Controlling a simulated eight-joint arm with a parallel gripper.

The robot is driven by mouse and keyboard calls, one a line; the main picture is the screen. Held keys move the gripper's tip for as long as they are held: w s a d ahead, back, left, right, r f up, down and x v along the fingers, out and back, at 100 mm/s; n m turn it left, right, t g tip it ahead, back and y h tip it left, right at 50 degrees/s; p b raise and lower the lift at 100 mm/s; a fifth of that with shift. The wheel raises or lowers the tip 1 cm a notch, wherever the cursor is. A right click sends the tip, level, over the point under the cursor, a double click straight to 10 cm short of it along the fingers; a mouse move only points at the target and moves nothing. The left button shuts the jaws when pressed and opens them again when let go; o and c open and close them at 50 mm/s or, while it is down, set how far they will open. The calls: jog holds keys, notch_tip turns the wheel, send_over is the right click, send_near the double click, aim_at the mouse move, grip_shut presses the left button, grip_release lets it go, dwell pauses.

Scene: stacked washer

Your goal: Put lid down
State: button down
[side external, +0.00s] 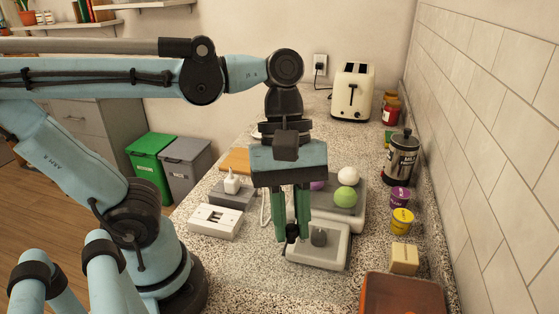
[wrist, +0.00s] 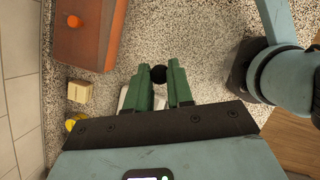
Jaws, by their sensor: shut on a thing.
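My gripper (side external: 292,235) points down over the counter, its green fingers shut on a small black round piece (wrist: 158,73). The piece shows between the fingertips in the wrist view; I cannot tell whether it is a lid. In the side view the fingertips are at the left edge of a white tray-like device (side external: 329,256); I cannot tell whether the piece touches it.
A grey tray (side external: 350,203) behind holds a green ball (side external: 346,199), a white ball (side external: 348,176) and a purple item. A steel canister (side external: 402,157), small jars (side external: 402,220) and a yellow block (side external: 404,258) line the right wall. A white block (side external: 214,221) lies left. The front counter is clear.

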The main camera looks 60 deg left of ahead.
jog(key=w+a+r+n+t, duration=0.1)
jog(key=w+a+r+n, duration=0.1)
jog(key=w, duration=0.5)
jog(key=w+a+r+n+t, duration=0.1)
jog(key=w+a+r+n, duration=0.15)
jog(key=w, duration=0.45)
jog(key=w+a+n+t+y, duration=0.15)
jog(key=w+a+n, duration=0.65)
jog(key=w+a, duration=0.8)
jog(key=w+a+f+n+t, duration=0.1)
jog(key=w+a+f+n, duration=0.15)
jog(key=a, duration=0.35)
jog(key=w+a+f+n+t, duration=0.1)
jog(key=w+a+f+n, duration=0.2)
jog(key=a, duration=0.4)
jog(key=shift+m+y, duration=0.45)
jog(key=shift+m, duration=0.05)
jog(key=f, duration=1)
jog(key=w+f, duration=0.1)
jog(key=f, duration=0.4)
jog(key=shift+w+f, duration=0.1)
jog(key=shift+f, duration=0.1)
jog(key=c, duration=1)
grip_release()
